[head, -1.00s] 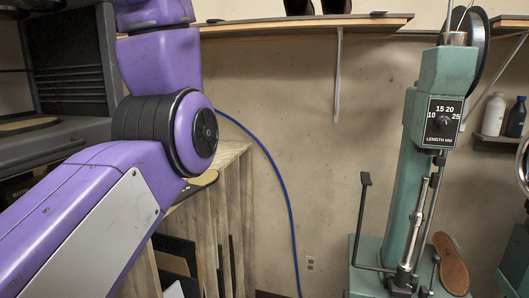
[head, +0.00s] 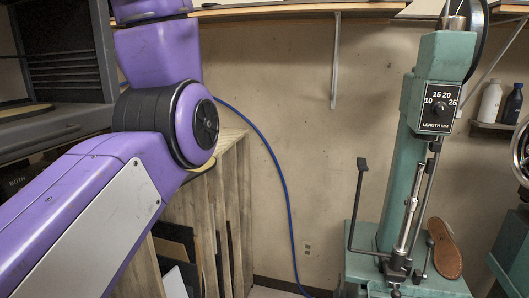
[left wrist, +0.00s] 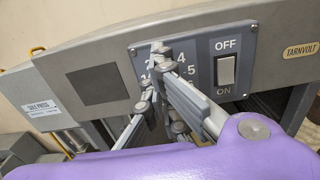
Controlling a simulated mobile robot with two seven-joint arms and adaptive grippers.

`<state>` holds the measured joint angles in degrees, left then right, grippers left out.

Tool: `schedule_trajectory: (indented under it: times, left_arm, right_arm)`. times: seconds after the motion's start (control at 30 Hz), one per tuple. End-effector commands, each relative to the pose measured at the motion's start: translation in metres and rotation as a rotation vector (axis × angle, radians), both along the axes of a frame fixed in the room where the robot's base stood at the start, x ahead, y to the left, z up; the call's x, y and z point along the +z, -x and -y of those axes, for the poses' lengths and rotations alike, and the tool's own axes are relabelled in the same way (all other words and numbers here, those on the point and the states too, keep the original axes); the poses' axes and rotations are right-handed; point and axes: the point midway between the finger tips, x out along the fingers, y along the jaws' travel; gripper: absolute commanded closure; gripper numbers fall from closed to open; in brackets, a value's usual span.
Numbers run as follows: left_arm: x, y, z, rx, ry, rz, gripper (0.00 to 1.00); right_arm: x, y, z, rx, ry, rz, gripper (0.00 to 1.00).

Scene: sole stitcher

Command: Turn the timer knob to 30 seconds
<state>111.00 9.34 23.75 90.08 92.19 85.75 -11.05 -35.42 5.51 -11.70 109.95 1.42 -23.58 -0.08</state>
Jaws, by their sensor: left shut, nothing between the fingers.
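In the left wrist view a grey panel (left wrist: 208,72) on a grey machine carries a dial with numbers, of which 4 and 5 can be read. My left gripper (left wrist: 160,50) is shut and empty, with its fingertips in front of the dial's numbers. The fingers cover the dial's middle, so I cannot see a knob or its setting there. In the head view a black knob (head: 439,106) sits on a plate marked "LENGTH MM" on a green machine (head: 408,180). No knob labelled as a timer shows. My right gripper is not in view.
An OFF/ON rocker switch (left wrist: 226,71) is right of the dial. A "SOLE PRESS" label (left wrist: 41,108) is on the machine's left. In the head view a wooden rack (head: 215,200) and a blue hose (head: 280,180) are behind my arm. A brown sole (head: 445,250) leans by the green machine.

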Motion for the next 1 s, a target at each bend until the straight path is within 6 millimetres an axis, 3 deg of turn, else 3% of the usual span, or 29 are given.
schedule_trajectory:
  times: [1.0]
  left_arm:
    - [-0.004,-0.018,0.002,-0.005,0.005,-0.008,1.0]
  right_arm:
    - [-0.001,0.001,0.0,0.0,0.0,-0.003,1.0]
